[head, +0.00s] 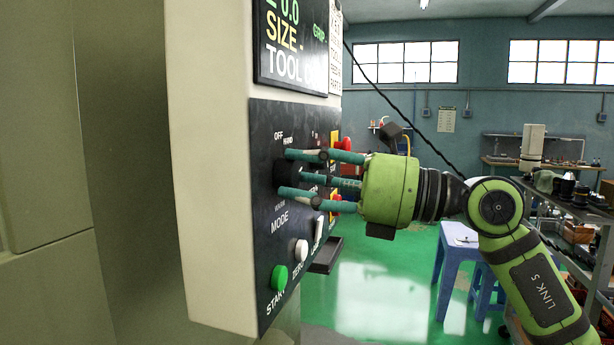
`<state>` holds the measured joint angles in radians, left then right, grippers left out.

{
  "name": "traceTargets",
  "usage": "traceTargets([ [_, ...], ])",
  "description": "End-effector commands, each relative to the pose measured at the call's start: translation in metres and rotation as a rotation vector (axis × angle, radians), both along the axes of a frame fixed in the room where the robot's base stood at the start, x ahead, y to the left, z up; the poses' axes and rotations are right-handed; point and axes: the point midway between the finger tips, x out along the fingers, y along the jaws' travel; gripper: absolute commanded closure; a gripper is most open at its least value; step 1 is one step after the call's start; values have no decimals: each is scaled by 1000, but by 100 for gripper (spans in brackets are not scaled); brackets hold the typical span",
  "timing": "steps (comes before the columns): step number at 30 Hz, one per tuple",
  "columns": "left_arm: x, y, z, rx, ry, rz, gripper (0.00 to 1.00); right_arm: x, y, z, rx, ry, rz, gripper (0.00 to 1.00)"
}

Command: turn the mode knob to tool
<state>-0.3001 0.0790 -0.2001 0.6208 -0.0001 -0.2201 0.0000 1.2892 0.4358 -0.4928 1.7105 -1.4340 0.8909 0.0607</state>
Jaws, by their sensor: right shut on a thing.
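The mode knob (282,174) is a dark round knob on the black control panel (262,225), with "MODE" printed below it and "OFF" and "HAND" above it. My right gripper (289,173) reaches in from the right, its teal fingers shut around the knob. The fingers hide much of the knob, and I cannot tell which mode it points to. The screen (290,45) above the panel shows "SIZE -" and "TOOL". My left gripper is not in view.
A green start button (279,278), a white zero button (301,250) and a white lever switch (319,228) sit below the knob. A red button (345,143) is on the panel's far side. A blue stool (457,240) and a cart with tools (570,205) stand at right.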

Motion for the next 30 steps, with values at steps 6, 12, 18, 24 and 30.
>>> traceTargets([
  [6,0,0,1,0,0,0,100,1,-3,8,17,-11,-8,37],
  [12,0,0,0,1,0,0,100,1,-2,5,12,-7,-5,37],
  [18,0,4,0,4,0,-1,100,-1,-9,2,10,-5,-5,37],
  [24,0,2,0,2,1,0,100,-10,-45,-2,10,-4,-10,37],
  [30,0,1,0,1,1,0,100,-22,-85,-6,10,-5,-10,37],
])
